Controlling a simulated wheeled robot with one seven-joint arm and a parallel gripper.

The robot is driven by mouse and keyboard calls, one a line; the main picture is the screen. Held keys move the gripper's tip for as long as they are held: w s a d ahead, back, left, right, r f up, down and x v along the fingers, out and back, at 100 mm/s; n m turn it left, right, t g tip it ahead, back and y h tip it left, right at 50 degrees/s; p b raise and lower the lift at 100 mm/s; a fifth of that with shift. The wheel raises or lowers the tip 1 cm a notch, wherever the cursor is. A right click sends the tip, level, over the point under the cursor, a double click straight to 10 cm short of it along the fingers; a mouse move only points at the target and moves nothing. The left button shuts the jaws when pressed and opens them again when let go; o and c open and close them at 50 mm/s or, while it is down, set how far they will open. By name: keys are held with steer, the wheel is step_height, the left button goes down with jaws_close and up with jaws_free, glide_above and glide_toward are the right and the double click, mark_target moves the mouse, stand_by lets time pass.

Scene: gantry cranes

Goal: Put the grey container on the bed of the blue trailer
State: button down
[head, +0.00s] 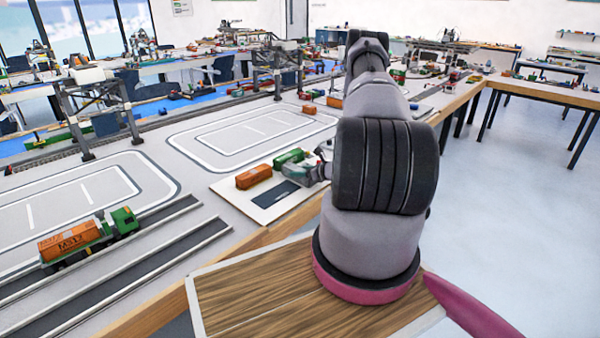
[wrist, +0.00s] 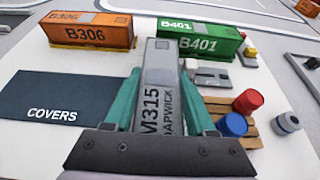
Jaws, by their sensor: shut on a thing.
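The grey container (wrist: 161,62), marked M315, is between the teal fingers of my gripper (wrist: 160,103) in the wrist view. The gripper is shut on its sides, and the near end is partly hidden by the gripper. I cannot tell whether the container still touches the white board under it. In the head view my gripper (head: 318,173) is over the white board, right of the green container, and the arm hides part of this area. I cannot make out a blue trailer in either view.
An orange container (wrist: 92,32) and a green container (wrist: 200,40) stand just beyond, on the white board (wrist: 150,160). A dark covers mat (wrist: 60,92) lies left. Red (wrist: 248,101) and blue (wrist: 231,125) drums stand right. A green truck (head: 122,221) carries an orange container at left.

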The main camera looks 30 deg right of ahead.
steer(key=shift+c, duration=1.1)
jaws_free()
steer(key=shift+f, duration=0.1)
